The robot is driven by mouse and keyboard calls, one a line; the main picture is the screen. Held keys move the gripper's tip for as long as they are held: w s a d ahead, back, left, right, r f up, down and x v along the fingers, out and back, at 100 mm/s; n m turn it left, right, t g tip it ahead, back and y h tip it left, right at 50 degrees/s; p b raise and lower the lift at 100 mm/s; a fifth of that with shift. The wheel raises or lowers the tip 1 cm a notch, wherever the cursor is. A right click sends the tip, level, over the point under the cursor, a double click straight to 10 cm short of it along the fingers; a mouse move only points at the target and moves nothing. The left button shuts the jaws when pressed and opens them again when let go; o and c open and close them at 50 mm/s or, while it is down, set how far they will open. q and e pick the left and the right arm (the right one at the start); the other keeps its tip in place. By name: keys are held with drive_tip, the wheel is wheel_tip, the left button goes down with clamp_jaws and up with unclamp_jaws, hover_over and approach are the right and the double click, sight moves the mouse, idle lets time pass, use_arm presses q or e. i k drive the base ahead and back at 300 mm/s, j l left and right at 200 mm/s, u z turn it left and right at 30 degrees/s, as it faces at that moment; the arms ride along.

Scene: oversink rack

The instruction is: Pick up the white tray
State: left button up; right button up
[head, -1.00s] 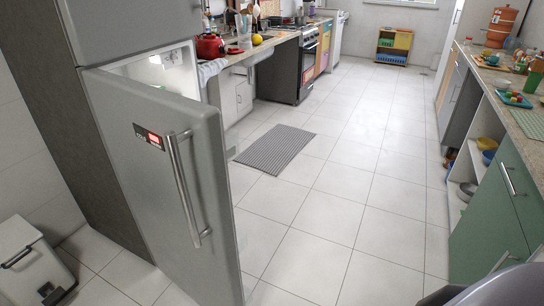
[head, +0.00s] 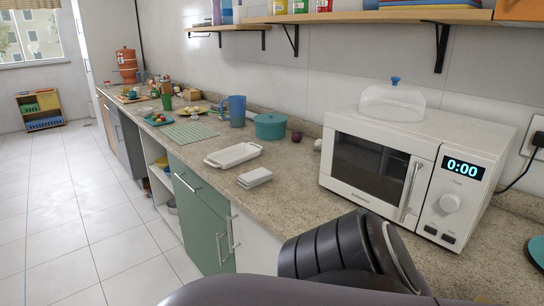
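A white tray (head: 233,155), shallow and oblong with raised end handles, lies flat on the granite counter in the middle of the head view. A smaller white rectangular dish or stack of dishes (head: 255,178) sits in front of it, to the right, apart from it. Neither of my grippers is in view. Only a dark part of my own arm shows at the bottom of the head view, apart from the tray.
A white microwave (head: 380,167) stands right of the tray, with a clear-domed dish on top. A teal pot (head: 269,126), a blue pitcher (head: 237,111) and a green striped mat (head: 188,133) lie behind the tray. Shelves hang above. Floor is free at left.

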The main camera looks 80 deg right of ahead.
sight(231, 156)
drive_tip(key=z, duration=2.25)
drive_tip(key=i+j+z, duration=0.35)
drive_tip(key=i+j, duration=0.15)
drive_tip(key=j, duration=0.2)
drive_tip(key=i+j+z, duration=0.2)
drive_tip(key=j, duration=0.2)
drive_tip(key=i+j+z, duration=0.2)
drive_tip(key=j, duration=0.2)
drive_tip(key=i+j+z, duration=0.15)
drive_tip(key=j, duration=0.35)
drive_tip(key=i+j+z, duration=0.2)
drive_tip(key=j, duration=0.25)
drive_tip(key=i+j+z, duration=0.2)
drive_tip(key=j, duration=0.3)
drive_tip(key=j+z, duration=0.15)
drive_tip(key=j, duration=0.35)
